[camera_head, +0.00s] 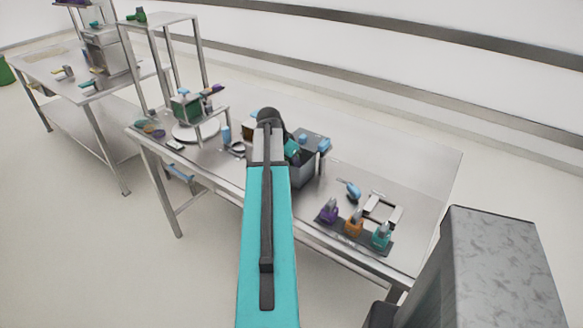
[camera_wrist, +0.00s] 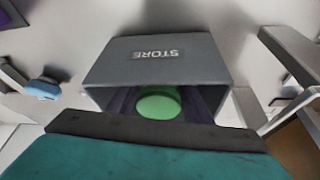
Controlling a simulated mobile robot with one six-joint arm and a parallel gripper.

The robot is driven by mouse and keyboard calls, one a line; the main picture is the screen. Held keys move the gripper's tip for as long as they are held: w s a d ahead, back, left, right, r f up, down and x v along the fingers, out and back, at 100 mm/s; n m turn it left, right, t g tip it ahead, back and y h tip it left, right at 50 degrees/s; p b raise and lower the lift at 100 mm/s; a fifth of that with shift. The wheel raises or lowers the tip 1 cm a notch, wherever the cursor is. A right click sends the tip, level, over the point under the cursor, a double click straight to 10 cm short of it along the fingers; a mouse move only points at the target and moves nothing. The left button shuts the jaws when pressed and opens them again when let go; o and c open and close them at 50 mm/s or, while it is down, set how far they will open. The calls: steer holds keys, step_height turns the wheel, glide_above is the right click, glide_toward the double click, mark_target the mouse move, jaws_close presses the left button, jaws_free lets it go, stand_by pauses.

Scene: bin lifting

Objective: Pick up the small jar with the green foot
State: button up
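A grey bin marked STORE fills the middle of the wrist view (camera_wrist: 155,62); it also shows in the head view (camera_head: 301,172) on the table. A round green disc (camera_wrist: 158,103) lies inside the bin. I cannot tell whether it is the jar's green foot, and no jar body is clear. My gripper's fingertips are not distinct; a dark bar and teal body, seemingly mine, cross the bottom of the wrist view in front of the bin. My arm hides part of the table in the head view.
A dark tray (camera_head: 347,238) holds small purple, orange and teal-green items right of the bin. A blue object (camera_head: 349,188) and a metal frame (camera_head: 384,209) lie behind it. A raised stand holds a green box (camera_head: 186,107) at left. The table's right end is bare.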

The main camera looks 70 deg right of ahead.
steer(key=shift+c, duration=1.2)
steer(key=shift+r, duration=0.1)
step_height(320, 180, up, 18)
steer(key=b, duration=0.3)
